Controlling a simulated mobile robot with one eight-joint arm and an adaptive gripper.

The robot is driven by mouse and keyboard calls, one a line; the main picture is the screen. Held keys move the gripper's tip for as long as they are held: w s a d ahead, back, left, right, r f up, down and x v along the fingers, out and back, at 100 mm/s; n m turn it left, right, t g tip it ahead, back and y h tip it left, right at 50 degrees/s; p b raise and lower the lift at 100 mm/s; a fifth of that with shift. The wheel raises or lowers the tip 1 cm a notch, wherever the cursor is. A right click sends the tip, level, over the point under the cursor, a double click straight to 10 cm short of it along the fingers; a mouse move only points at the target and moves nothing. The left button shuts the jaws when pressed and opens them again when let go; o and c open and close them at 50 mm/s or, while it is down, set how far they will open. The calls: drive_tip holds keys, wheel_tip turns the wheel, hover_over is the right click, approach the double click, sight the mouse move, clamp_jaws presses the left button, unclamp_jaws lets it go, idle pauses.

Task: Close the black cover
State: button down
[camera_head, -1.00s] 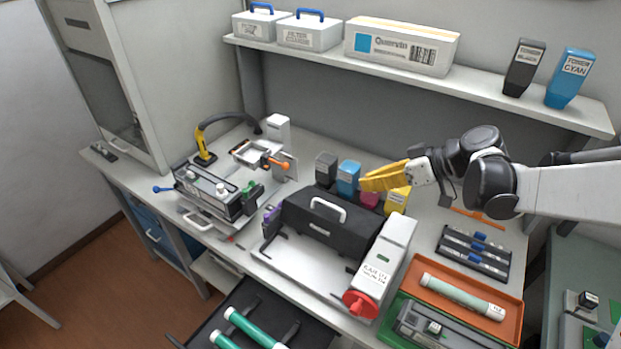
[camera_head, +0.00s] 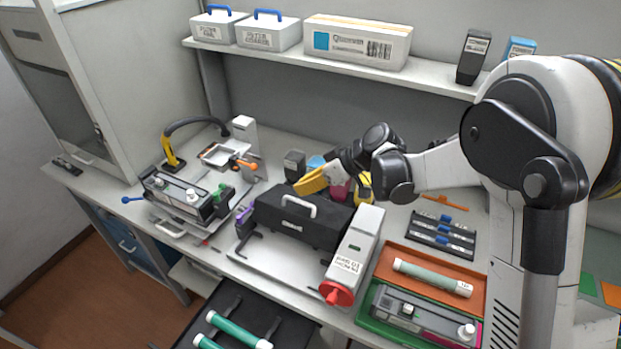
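The black cover (camera_head: 287,222) is a long dark panel with a white handle (camera_head: 298,205) on it. It stands along the back of a white flat base (camera_head: 275,262) in the middle of the bench, and the base's front part is exposed. My gripper (camera_head: 300,188) has yellow fingers pointing left. It is just behind and above the cover's back edge, near the handle, with no clear contact. Nothing shows held in it. The gap between its fingers cannot be made out at this angle.
A white unit with a red knob (camera_head: 337,293) adjoins the base's right side. Toner cartridges stand behind the cover, partly hidden by my arm. An orange tray (camera_head: 385,265) is at right, a black drawer with green tubes (camera_head: 238,328) in front, and a shelf (camera_head: 290,58) above.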

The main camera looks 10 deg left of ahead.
sight(293, 211)
drive_tip(key=shift+s+f, duration=0.15)
drive_tip(key=shift+f, duration=0.65)
drive_tip(key=s+f+t+b, duration=0.1)
drive_tip(key=b, duration=0.1)
drive_tip(key=s+a+f+n+t+b, duration=0.1)
drive_tip(key=f, duration=0.1)
drive_tip(key=shift+s+f+h+b, duration=0.15)
drive_tip(key=shift+s+h+b, duration=0.2)
drive_tip(key=shift+h, duration=0.05)
drive_tip(key=shift+s+f+b, duration=0.15)
drive_tip(key=shift+f+b, duration=0.3)
drive_tip(key=shift+f, duration=0.1)
drive_tip(key=shift+r, duration=0.15)
